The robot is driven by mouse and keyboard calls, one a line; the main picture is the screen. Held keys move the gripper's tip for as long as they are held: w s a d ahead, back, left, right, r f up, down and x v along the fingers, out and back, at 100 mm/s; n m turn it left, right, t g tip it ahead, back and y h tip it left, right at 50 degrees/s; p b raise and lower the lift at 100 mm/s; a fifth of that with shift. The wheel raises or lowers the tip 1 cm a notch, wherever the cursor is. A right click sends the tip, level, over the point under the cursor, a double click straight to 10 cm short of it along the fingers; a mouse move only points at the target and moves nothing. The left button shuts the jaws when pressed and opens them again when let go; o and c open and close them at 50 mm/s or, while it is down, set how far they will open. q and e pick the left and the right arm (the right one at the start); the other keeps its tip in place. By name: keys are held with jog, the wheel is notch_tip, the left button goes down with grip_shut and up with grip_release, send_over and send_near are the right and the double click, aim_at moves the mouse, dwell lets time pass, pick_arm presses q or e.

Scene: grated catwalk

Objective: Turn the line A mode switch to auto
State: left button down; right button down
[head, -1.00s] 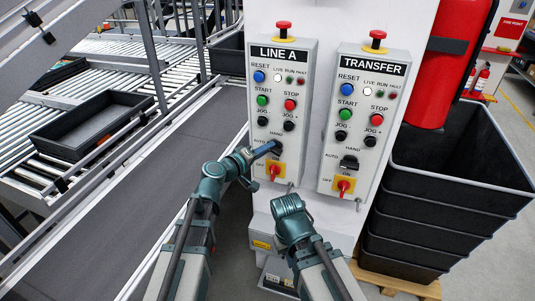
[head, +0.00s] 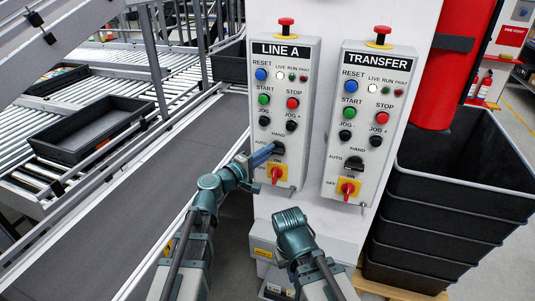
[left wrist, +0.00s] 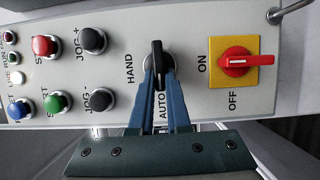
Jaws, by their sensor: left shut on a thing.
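The line A mode switch is a black knob (head: 278,148) low on the LINE A panel (head: 262,105), above the yellow and red ON/OFF switch. My left gripper (head: 265,152) reaches it from the lower left. In the left wrist view its blue fingers (left wrist: 160,95) are shut on the black knob (left wrist: 157,58). There the knob's bar lies along the line towards the AUTO label, square to the HAND label; I cannot tell its pointer end. My right gripper (head: 290,218) is below the panels, apart from them; its fingers are hidden.
A similar TRANSFER panel (head: 371,120) stands to the right, with its own black knob (head: 354,164). The LINE A red rotary switch (left wrist: 238,62) is close beside the fingers. Black stacked bins (head: 455,180) stand at right, a conveyor (head: 150,195) at left.

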pick_arm(q)
jog(key=shift+s, duration=0.1)
jog(key=c, duration=0.9)
grip_release()
